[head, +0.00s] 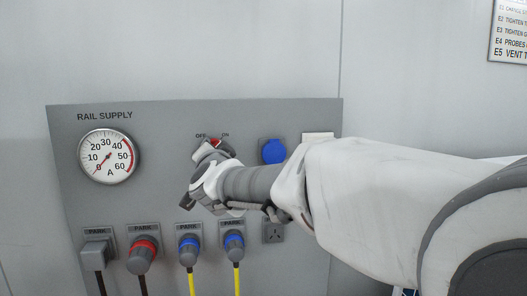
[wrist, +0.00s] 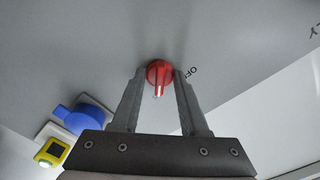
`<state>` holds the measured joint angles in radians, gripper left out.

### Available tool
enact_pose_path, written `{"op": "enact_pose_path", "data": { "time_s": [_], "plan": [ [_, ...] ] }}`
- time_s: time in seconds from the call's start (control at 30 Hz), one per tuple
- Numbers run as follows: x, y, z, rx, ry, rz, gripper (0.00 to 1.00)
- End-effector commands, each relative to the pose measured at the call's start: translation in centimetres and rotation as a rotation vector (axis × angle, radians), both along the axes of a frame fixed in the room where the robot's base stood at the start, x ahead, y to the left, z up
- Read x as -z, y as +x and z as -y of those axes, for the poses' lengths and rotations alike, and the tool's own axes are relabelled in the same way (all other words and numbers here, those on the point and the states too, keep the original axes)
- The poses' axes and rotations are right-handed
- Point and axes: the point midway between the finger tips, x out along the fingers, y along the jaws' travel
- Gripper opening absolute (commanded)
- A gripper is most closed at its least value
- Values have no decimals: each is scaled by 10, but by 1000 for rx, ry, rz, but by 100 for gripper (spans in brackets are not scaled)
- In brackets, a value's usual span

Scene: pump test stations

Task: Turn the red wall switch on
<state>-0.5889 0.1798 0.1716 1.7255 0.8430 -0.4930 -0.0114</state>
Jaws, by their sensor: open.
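The red wall switch (head: 216,142) is a round knob on the grey panel, between the OFF and ON marks. My gripper (head: 212,148) is in front of it and hides most of it in the head view. In the wrist view the red switch (wrist: 160,70) sits between the tips of my open gripper (wrist: 160,77), one finger on each side. Whether the fingers touch it I cannot tell. A pale pointer line on the knob points down the wrist picture. Part of the OFF mark shows right of it; the ON mark is hidden there.
A round gauge (head: 108,156) is at the panel's upper left. A blue socket cover (head: 273,151) is right of the switch. Several parked plugs, including a red-collared one (head: 142,254), line the panel below my gripper. A yellow-green device (wrist: 51,152) shows in the wrist view.

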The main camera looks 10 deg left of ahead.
Motion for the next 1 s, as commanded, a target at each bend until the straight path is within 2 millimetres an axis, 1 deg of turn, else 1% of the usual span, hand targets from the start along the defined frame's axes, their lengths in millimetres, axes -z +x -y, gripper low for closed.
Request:
{"op": "enact_pose_path", "data": {
  "time_s": [0.17,0.27,0.8,1.0],
  "plan": [
    [0,-10,4,-1,0,1,44],
    [0,-23,9,-1,1,2,44],
    [-3,-119,50,-1,1,1,44],
    [-2,-146,61,0,1,1,44]
  ]
}}
